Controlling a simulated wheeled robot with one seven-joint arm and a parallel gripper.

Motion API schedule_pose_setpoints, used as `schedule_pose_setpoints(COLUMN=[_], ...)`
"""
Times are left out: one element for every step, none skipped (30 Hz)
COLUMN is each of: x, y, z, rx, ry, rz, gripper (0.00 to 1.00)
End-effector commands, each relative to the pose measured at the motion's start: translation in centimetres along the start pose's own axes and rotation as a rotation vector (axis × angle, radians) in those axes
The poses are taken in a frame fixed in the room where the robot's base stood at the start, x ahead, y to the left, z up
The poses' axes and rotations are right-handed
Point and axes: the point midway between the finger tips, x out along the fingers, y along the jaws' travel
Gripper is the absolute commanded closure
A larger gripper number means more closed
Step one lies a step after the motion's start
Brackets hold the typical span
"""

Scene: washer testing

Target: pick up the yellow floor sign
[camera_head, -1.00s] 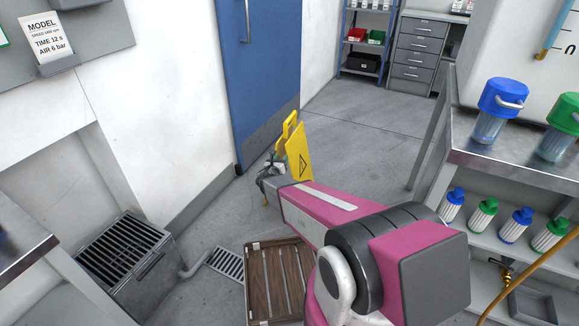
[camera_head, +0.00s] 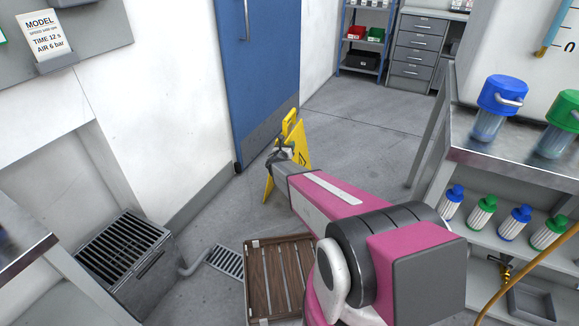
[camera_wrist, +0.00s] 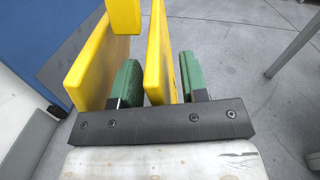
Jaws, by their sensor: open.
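The yellow floor sign (camera_head: 302,148) stands upright and spread on the floor in front of the blue door, with a handle at its top. My gripper (camera_head: 281,155) is at the sign's upper part and hides some of it. In the wrist view my open gripper's two green fingers (camera_wrist: 161,78) stand on either side of one yellow panel of the sign (camera_wrist: 158,50). The other panel lies outside the left finger. A gap shows between the left finger and the panel; the right finger is close to the panel, and I cannot tell whether it touches.
A brown slatted wooden crate or pallet (camera_head: 254,290) lies on the floor below my arm. A floor drain (camera_head: 226,261) and a grated metal box (camera_head: 124,262) are at the left. A metal bench (camera_head: 480,158) with bottles stands at the right. The floor behind the sign is clear.

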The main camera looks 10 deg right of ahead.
Motion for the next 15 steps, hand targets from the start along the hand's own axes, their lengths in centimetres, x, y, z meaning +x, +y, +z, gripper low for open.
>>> schedule_pose_setpoints(x=[0.28, 0.29, 0.26, 0.23, 0.22, 0.21, 0.21, 0.21, 0.2, 0.2, 0.2, 0.2, 0.2, 0.2, 0.2], y=[0.02, 0.0, -0.02, -0.03, -0.04, -0.04, -0.04, -0.04, -0.05, -0.05, -0.05, -0.05, -0.04, -0.04, -0.04], z=[-0.03, -0.02, 0.0, 0.0, 0.0, 0.01, 0.0, 0.0, 0.0, 0.0, 0.0, 0.0, 0.0, 0.0, 0.0], rx=[0.0, 0.0, 0.0, 0.0, 0.0, 0.0, 0.0, 0.0, 0.0, 0.0, 0.0, 0.0, 0.0, 0.0, 0.0], ry=[0.0, 0.0, 0.0, 0.0, 0.0, 0.0, 0.0, 0.0, 0.0, 0.0, 0.0, 0.0, 0.0, 0.0, 0.0], rz=[0.0, 0.0, 0.0, 0.0, 0.0, 0.0, 0.0, 0.0, 0.0, 0.0, 0.0, 0.0, 0.0, 0.0, 0.0], gripper=[0.6, 0.6, 0.6, 0.6, 0.6, 0.6, 0.63, 0.73, 0.86, 0.95, 1.0, 1.0, 1.0, 1.0, 1.0])
